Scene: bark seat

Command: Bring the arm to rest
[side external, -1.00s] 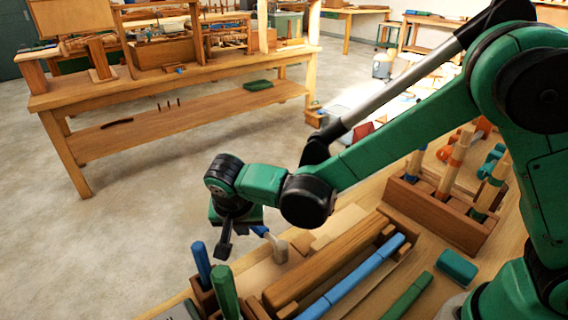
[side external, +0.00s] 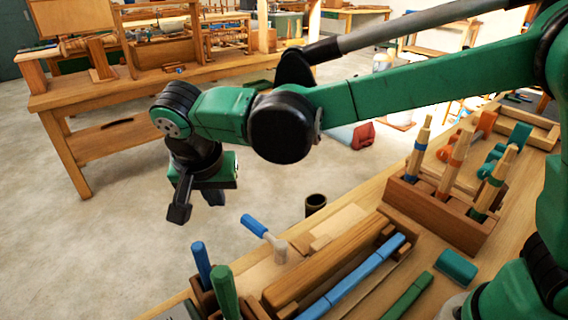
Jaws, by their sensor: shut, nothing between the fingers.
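My gripper (side external: 181,212) hangs down at the end of my green arm, left of the workbench (side external: 352,203). In the picture it lies over the pale floor, above and left of a blue-handled tool (side external: 256,226). The fingers are together and hold nothing. The gripper appears apart from everything on the bench.
A wooden rack (side external: 436,213) with several upright tools stands at the right. Blue and green handles (side external: 225,290) stand upright at the front left. A dark cup (side external: 315,204) is at the bench's far side. Another wooden bench (side external: 59,103) stands behind. The floor at left is clear.

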